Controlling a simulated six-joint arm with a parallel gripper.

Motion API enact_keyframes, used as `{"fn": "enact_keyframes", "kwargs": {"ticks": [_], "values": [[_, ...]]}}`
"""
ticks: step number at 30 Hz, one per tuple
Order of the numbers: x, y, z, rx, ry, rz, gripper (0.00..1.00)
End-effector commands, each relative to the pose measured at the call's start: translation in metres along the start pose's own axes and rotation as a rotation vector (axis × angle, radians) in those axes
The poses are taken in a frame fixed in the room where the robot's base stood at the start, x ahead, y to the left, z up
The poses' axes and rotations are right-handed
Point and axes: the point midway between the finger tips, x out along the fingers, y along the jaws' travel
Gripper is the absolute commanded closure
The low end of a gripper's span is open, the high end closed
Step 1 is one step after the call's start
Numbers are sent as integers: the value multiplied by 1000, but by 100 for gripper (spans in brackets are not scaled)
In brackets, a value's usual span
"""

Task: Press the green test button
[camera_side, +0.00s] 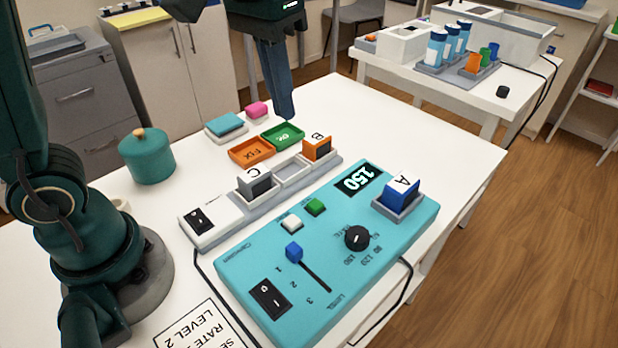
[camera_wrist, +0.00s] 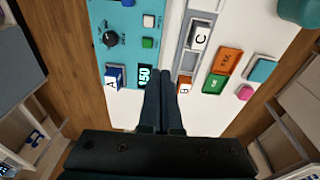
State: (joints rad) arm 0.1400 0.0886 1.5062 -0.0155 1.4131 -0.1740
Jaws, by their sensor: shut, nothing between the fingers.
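My gripper (camera_side: 286,114) is shut and empty, pointing down. In the side view its tips appear just above the green OK tray (camera_side: 283,135), apart from the device. In the wrist view the fingers (camera_wrist: 160,76) lie between the display and block B (camera_wrist: 184,85).
The device also carries a black knob (camera_side: 357,238), a blue slider handle (camera_side: 294,251) and a rocker switch (camera_side: 269,299). Behind it are a white dock with block C (camera_side: 254,184), an orange FIX tray (camera_side: 251,151) and a teal pot (camera_side: 146,157). A printed card (camera_side: 205,330) lies in front.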

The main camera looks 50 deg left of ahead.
Motion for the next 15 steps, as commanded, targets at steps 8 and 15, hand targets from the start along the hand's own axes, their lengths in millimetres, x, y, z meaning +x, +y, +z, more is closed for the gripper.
{"fn": "enact_keyframes", "kwargs": {"ticks": [8,15], "values": [[41,23,-25,40,-137,-18,100],[72,34,-28,70,-209,-32,100]]}}
